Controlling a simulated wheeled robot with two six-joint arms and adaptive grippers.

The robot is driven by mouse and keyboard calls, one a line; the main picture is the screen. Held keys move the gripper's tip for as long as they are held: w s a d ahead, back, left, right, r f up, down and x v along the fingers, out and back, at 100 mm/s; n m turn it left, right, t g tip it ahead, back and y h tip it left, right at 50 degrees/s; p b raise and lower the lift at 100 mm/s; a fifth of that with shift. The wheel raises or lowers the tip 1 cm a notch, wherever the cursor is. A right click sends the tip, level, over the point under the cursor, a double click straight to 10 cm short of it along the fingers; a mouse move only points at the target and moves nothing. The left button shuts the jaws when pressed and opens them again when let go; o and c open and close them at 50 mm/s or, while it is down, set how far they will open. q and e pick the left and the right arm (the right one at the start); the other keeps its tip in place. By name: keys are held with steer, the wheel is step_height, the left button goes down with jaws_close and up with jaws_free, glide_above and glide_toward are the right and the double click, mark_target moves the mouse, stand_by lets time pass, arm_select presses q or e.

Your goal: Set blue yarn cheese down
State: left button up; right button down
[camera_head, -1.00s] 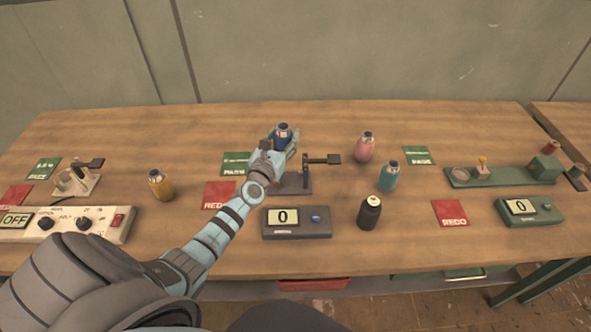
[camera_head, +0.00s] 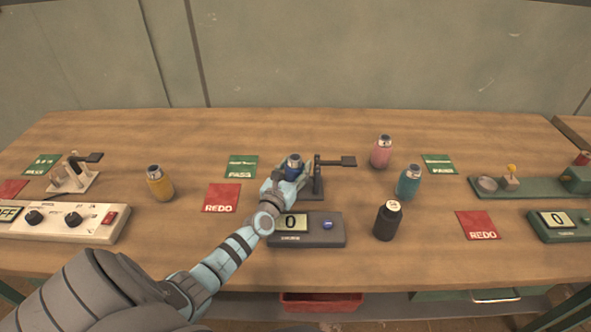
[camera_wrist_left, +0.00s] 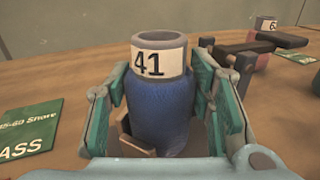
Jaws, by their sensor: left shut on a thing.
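The blue yarn cheese (camera_head: 293,163) is upright in my left gripper (camera_head: 290,174), beside the post of the middle grey stand (camera_head: 318,180). In the left wrist view the cheese (camera_wrist_left: 160,105) is a blue wound body with a pale top band marked 41. The green-padded fingers of my left gripper (camera_wrist_left: 163,115) are on both sides of it. The underside of the cheese is hidden, so I cannot tell whether it touches the stand or the table. My right gripper is not in view.
A grey counter box (camera_head: 308,230) reading 0 stands in front. A red REDO card (camera_head: 221,198) and green PASS card (camera_head: 241,167) lie left. Yellow (camera_head: 160,184), pink (camera_head: 381,153), teal (camera_head: 408,182) and black (camera_head: 388,222) cheeses stand apart on the table.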

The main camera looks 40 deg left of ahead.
arm_select(q)
steer(key=o, duration=1)
steer(key=shift+f, duration=0.15)
steer(key=shift+o, duration=0.2)
steer(key=shift+r+p, duration=0.3)
steer(key=p+v, duration=0.2)
steer(key=v, duration=1)
steer(key=shift+s, duration=0.1)
